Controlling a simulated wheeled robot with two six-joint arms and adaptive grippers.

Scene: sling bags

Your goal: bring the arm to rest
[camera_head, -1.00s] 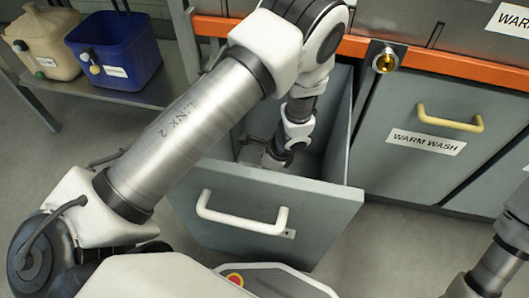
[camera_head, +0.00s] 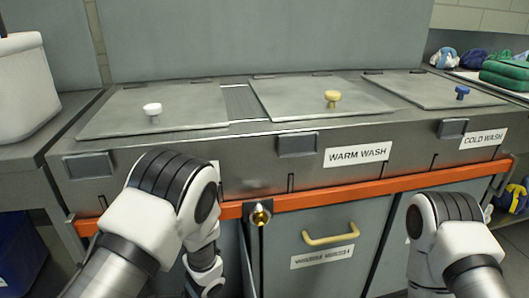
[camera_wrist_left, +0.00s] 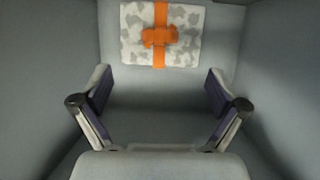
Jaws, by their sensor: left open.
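My left gripper (camera_wrist_left: 157,82) is open and empty in the left wrist view, its two fingers wide apart inside a grey-walled bin (camera_wrist_left: 50,110). A white and grey patterned bag (camera_wrist_left: 190,40) with an orange strap and buckle lies in the bin, beyond the fingertips and apart from them. In the head view my left arm (camera_head: 150,215) bends down in front of the counter, and its gripper is hidden from that view. My right arm (camera_head: 455,240) shows at the right; its gripper is out of view.
The counter has grey lids with white (camera_head: 152,109), yellow (camera_head: 332,98) and blue (camera_head: 462,92) knobs. An orange rail (camera_head: 340,198) runs along its front above a drawer with a yellow handle (camera_head: 331,238). Green and blue bags (camera_head: 505,75) lie at the far right.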

